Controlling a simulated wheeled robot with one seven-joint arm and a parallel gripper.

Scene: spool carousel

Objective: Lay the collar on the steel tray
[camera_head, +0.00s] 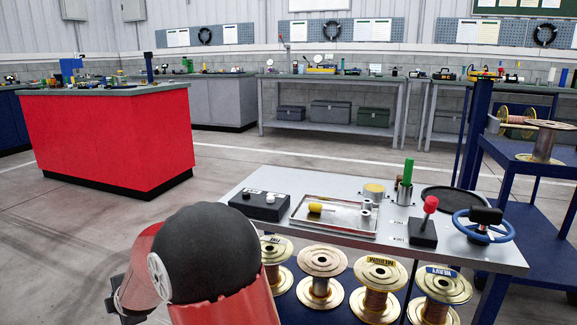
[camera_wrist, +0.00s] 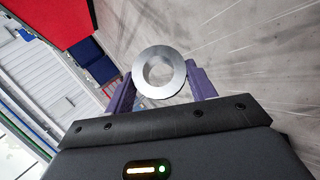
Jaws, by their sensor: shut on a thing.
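The collar (camera_wrist: 158,93) is a silver-grey metal ring with a round hole. In the wrist view it sits between the two purple fingers of my gripper (camera_wrist: 162,84), which is shut on it, with bare floor behind. The steel tray (camera_head: 333,225) is a shallow, low-rimmed metal tray on the grey worktable in the head view. A yellow-handled tool lies in its left half, and small metal cylinders stand at its right end. My red and black arm fills the lower left of the head view, left of the table. My gripper and the collar cannot be made out there.
On the worktable (camera_head: 264,185), a black button box (camera_head: 259,205) stands left of the tray. A red-knobbed lever (camera_head: 424,223), a blue handwheel (camera_head: 484,226) and a black disc (camera_head: 456,199) are to its right. Several copper spools (camera_head: 323,275) stand below the front edge. A red cabinet (camera_head: 105,140) is behind left.

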